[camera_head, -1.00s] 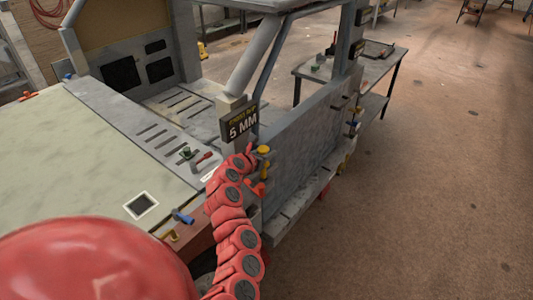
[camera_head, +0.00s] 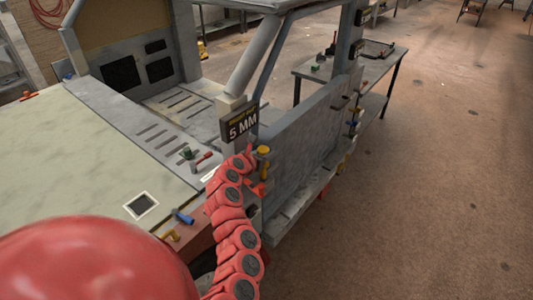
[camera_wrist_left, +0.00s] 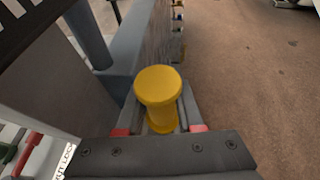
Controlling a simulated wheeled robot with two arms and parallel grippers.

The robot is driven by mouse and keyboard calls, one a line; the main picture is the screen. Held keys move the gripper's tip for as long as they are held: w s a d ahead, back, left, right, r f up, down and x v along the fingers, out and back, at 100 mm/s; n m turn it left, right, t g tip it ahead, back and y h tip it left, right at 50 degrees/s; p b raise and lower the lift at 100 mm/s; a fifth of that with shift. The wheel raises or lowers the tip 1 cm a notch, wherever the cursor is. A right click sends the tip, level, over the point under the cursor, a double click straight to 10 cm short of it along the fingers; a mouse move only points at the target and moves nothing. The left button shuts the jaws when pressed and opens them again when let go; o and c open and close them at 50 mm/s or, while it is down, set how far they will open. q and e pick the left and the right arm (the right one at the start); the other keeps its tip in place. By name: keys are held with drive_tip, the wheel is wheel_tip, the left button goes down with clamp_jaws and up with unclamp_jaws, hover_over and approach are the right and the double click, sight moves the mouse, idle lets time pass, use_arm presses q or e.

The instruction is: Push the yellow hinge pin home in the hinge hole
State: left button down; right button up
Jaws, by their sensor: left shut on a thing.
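The yellow hinge pin (camera_head: 263,151) stands upright at the near edge of the grey door panel, beside the post with the sign. In the left wrist view its wide round head (camera_wrist_left: 158,85) and narrower shank show from above, between the jaws. My left gripper (camera_wrist_left: 159,130) is shut on the pin's shank below the head; in the head view the gripper (camera_head: 259,177) is small and partly hidden by my red arm. The hinge hole and the pin's lower end are hidden. My right gripper is not in view.
The door panel (camera_head: 300,140) stands right beside the pin. A "5 MM" sign (camera_head: 242,124) is on the post just behind. A blue-handled piece (camera_head: 183,216) and a red-handled tool (camera_head: 204,158) lie on the body. A side table (camera_head: 385,68) stands behind; open floor lies right.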

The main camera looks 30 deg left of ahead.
use_arm(q)
drive_tip(key=shift+p, duration=0.4)
idle(0.6)
drive_tip(key=shift+f+b, duration=2.2)
drive_tip(key=shift+f, duration=1.25)
drive_tip(key=shift+c, duration=2.3)
unclamp_jaws()
drive_tip(key=shift+s, duration=0.15)
drive_tip(key=shift+s+r, duration=0.15)
drive_tip(key=shift+s, duration=0.1)
drive_tip(key=b+v, duration=0.4)
drive_tip(key=v, duration=0.9)
drive_tip(key=p+v, duration=0.2)
drive_tip(key=v, duration=0.1)
drive_tip(key=shift+s+d+r, duration=0.1)
drive_tip(key=shift+s+r, duration=0.1)
drive_tip(key=shift+s, duration=0.1)
